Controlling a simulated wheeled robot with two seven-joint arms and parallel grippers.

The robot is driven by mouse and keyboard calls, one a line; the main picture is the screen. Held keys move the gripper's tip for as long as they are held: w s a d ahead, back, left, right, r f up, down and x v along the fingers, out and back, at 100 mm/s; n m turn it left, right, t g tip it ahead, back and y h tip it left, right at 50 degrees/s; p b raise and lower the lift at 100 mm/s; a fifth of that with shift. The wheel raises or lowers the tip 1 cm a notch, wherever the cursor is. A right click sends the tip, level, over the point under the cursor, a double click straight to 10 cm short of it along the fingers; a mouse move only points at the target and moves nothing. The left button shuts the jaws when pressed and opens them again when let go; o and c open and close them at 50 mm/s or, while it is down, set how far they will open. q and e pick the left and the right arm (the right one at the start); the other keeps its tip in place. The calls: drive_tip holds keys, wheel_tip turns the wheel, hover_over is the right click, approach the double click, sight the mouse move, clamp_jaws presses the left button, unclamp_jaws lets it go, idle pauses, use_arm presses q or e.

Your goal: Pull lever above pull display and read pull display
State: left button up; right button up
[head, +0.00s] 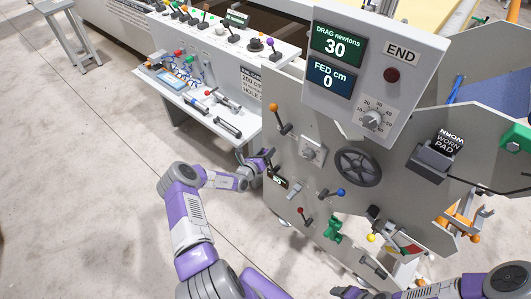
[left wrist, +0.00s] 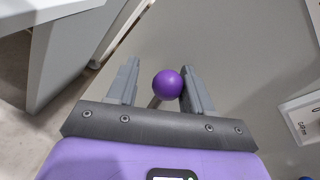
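A lever with a purple ball knob (left wrist: 167,85) stands out from the grey panel in the left wrist view. My left gripper (head: 264,160) is open around it, with one finger on each side. The knob looks close to the right finger, with a gap to the left finger; I cannot tell if it touches. In the head view the gripper largely hides this lever. My right gripper (head: 350,292) is at the bottom edge, partly cut off.
The grey panel (head: 290,130) also carries an orange-knob lever (head: 277,114), a black handwheel (head: 358,167), a blue-knob lever (head: 337,193) and a red-knob lever (head: 301,212). The upper screens (head: 335,59) read DRAG 30 and FED 0. A white control bench (head: 215,80) stands to the left.

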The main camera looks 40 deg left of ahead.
use_arm(q)
drive_tip(key=shift+o, duration=0.3)
drive_tip(key=s+r+p, duration=0.1)
drive_tip(key=s+p, duration=0.1)
drive_tip(key=s, duration=0.5)
drive_tip(key=shift+s+d+p, duration=0.2)
drive_tip(key=shift+s+p, duration=0.1)
drive_tip(key=shift+p, duration=0.05)
